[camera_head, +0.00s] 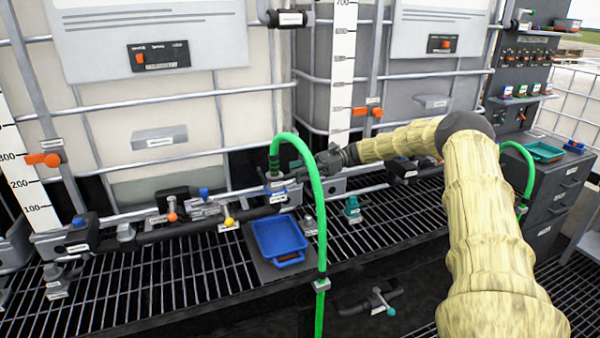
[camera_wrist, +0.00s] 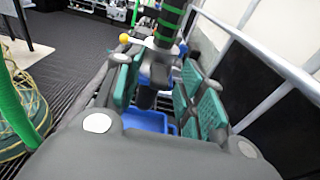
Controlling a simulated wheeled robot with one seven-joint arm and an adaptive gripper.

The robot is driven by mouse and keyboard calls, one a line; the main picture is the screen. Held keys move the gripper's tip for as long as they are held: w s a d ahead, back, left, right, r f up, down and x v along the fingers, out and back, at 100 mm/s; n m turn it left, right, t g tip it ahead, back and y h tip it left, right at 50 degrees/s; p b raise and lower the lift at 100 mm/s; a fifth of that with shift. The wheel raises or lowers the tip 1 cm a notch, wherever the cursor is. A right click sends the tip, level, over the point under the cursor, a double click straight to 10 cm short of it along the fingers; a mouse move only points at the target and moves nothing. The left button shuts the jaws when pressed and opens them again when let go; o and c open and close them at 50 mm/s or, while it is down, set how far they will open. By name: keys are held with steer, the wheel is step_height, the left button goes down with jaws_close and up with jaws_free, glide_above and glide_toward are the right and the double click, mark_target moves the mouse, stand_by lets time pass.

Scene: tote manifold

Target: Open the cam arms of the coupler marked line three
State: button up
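A bright green hose (camera_head: 318,225) arches up and bends down to a dark coupler (camera_head: 275,183) on the manifold in front of the pale tote. Its label and cam arms are too small to make out. My gripper (camera_head: 305,172) is just right of this coupler. In the wrist view the fingers with teal pads (camera_wrist: 165,85) stand apart, and the dark coupler body (camera_wrist: 152,78) and banded green hose (camera_wrist: 168,25) show between or just beyond them. I cannot tell whether the pads touch it. My gripper holds nothing that I can see.
A blue tray (camera_head: 262,232) lies on the grating below the coupler. A yellow knob (camera_head: 229,222) and an orange knob (camera_head: 172,217) sit on the pipe to the left. A small teal fitting (camera_head: 352,208) stands at right. A grey cabinet (camera_head: 550,195) is at far right.

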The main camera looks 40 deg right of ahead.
steer(key=v, duration=1.2)
steer(key=shift+d, duration=0.2)
steer(key=shift+w, duration=0.1)
